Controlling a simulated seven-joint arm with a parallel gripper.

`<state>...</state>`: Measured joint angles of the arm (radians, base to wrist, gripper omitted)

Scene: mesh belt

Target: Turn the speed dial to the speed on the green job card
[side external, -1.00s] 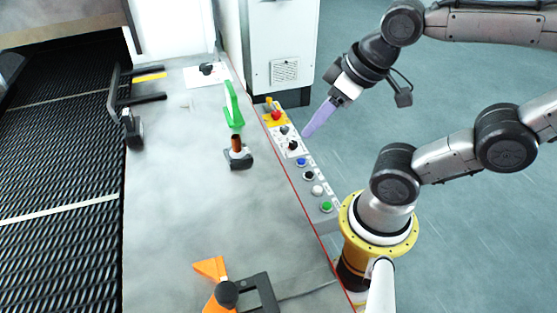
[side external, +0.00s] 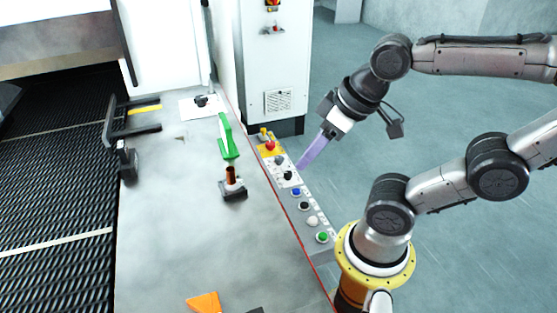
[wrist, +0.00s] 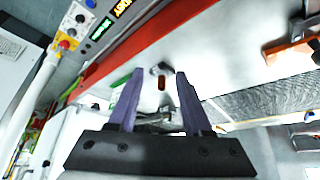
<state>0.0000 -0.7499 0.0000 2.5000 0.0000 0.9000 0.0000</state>
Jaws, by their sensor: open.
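My gripper (side external: 314,150) hangs over the outer edge of the table, with its purple fingers pointing down beside the control strip. In the wrist view my gripper (wrist: 155,90) shows two fingers standing apart with nothing between them. A small black knob (side external: 288,175) sits on a white plate of the strip, just left of the fingertips. Another black knob (side external: 201,100) sits on a white plate at the back of the table. I cannot tell which is the speed dial, or read a setting. A green upright piece (side external: 227,137) stands on the table; I cannot tell whether it is the job card.
The strip also bears a red button (side external: 270,146) on yellow, a blue button (side external: 296,191), a white button (side external: 312,221) and a green button (side external: 323,237). A mesh belt (side external: 55,190) runs at left. A white cabinet (side external: 275,75) stands behind the strip. An orange piece (side external: 205,302) lies in front.

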